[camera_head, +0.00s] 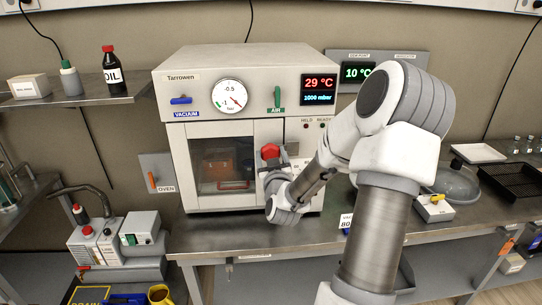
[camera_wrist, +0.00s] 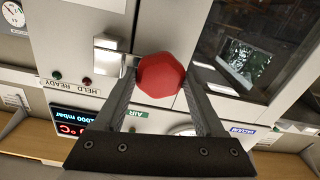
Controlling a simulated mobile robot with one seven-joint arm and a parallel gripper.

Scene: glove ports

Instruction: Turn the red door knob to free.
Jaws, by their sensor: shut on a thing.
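The red door knob (camera_head: 270,151) is on the front of the white vacuum oven (camera_head: 230,62), at the right edge of its glass door (camera_head: 222,160). In the wrist view the knob (camera_wrist: 160,75) is a red, many-sided cap between my two fingers. My gripper (camera_head: 277,162) is at the knob from the front and shut on it. The wrist view shows my gripper (camera_wrist: 158,85) with a finger on either side of the knob. The door looks closed. The knob's marks cannot be read here.
The blue VACUUM lever (camera_head: 181,100) and green AIR lever (camera_head: 277,97) sit above the door. The display (camera_head: 319,90) reads 29 °C and 1000 mbar. A pump (camera_head: 95,235) stands at lower left. A glass lid (camera_head: 457,183) and black tray (camera_head: 513,180) lie on the bench at right.

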